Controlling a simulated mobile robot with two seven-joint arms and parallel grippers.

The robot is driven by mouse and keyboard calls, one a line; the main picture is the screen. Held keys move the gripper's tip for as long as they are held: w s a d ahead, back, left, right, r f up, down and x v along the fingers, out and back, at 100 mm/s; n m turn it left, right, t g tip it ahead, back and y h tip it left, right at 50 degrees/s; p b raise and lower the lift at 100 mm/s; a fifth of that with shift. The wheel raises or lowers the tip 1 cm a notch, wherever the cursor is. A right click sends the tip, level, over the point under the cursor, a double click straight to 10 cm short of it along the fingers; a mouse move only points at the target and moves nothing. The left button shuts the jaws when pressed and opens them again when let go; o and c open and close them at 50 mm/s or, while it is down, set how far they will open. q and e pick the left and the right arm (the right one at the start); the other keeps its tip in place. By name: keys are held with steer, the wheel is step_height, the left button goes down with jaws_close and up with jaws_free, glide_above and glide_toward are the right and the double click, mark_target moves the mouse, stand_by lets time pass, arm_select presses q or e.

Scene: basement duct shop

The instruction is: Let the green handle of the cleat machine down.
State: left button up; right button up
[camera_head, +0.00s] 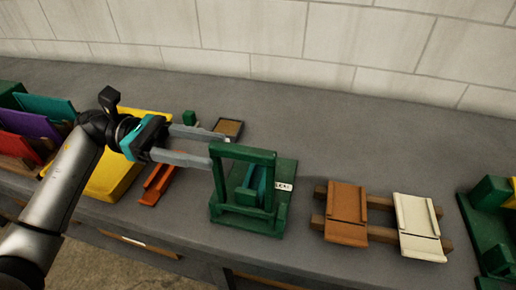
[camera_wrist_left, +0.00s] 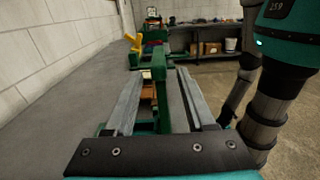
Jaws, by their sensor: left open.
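The cleat machine (camera_head: 284,200) is green, with a white label, and stands on the grey bench in the middle of the head view. Its green handle (camera_head: 245,153) is a raised frame with a crossbar at the top, standing up over the base. My left gripper (camera_head: 220,150) comes in from the left with its long grey fingers apart, at the left end of the crossbar. In the left wrist view the green handle (camera_wrist_left: 158,70) shows between the spread fingers (camera_wrist_left: 157,75). I cannot tell whether they touch it. My right gripper is out of view.
Left of the machine are a yellow piece (camera_head: 115,178), an orange-red part (camera_head: 158,183) and a small tray (camera_head: 229,128). To the right, a brown panel (camera_head: 347,205) and a cream panel (camera_head: 417,220) lie on wooden rails. Another green machine (camera_head: 490,225) stands at the right edge. The back of the bench is clear.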

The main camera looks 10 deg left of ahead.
mark_target(258, 161)
arm_select(q)
steer(key=d+p, duration=0.1)
steer(key=d, duration=0.7)
steer(key=shift+s+r, duration=0.1)
steer(key=shift+d+p, duration=0.35)
steer(key=shift+d, duration=0.25)
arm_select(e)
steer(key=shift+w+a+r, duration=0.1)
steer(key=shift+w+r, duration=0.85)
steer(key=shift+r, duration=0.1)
arm_select(q)
steer(key=shift+c, duration=0.3)
jaws_close()
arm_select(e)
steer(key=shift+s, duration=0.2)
